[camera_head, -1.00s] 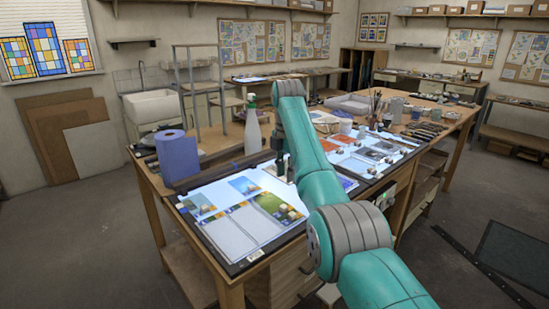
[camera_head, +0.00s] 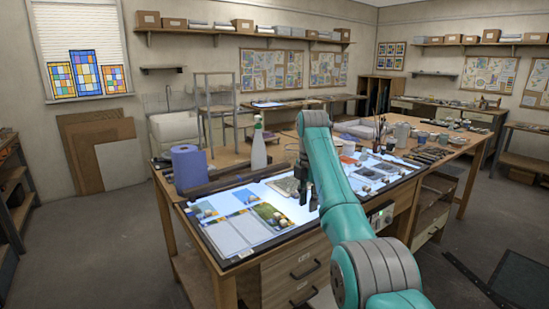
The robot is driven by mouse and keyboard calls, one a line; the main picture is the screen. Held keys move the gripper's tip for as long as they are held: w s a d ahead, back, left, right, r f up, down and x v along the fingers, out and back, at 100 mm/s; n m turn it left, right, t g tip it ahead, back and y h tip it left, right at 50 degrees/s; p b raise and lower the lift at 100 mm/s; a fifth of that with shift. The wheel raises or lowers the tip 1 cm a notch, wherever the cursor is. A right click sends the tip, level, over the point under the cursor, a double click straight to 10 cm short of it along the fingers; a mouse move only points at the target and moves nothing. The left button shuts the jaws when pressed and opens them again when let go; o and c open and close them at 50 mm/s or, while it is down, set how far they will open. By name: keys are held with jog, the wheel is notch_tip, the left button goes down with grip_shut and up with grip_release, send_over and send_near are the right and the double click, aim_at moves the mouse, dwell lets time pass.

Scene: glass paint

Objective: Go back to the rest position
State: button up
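My teal arm reaches up from the lower right over the workbench. My gripper (camera_head: 309,190) is a small dark shape at the arm's far end, above the lit table top; it is too small to tell whether its fingers are open or shut. The light table (camera_head: 290,232) has a glowing white surface with colored pictures and glass pieces on it. Part of its right half is hidden behind my arm.
A blue paper roll (camera_head: 187,170) and a spray bottle (camera_head: 258,148) stand at the table's back left. Cups and jars (camera_head: 402,133) stand at the back right. Drawers (camera_head: 300,275) are below the table.

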notch_tip(320, 180, down, 34)
jog(key=s+d+r+m+t, duration=0.1)
jog(key=s+d+m+t, duration=0.15)
jog(key=m, duration=0.35)
jog(key=s+d+f+m+t, duration=0.3)
jog(key=s+f+m+t, duration=0.25)
jog(key=s+f, duration=1.35)
jog(key=s+d+r+m+t, duration=0.1)
jog(key=s+m, duration=0.2)
jog(key=s, duration=1.1)
jog(key=s+d+r+m+t, duration=0.15)
jog(key=s+m, duration=0.25)
jog(key=s, duration=1)
jog(key=s+r+m+t, duration=0.2)
jog(key=s+r+m, duration=0.1)
jog(key=s+r, duration=0.6)
jog(key=s+r+m+t, duration=0.2)
jog(key=s+r, duration=0.8)
jog(key=r, duration=0.5)
jog(key=shift+s+d+r+m, duration=0.2)
jog(key=shift+d+r+m, duration=0.15)
jog(key=shift+m, duration=0.4)
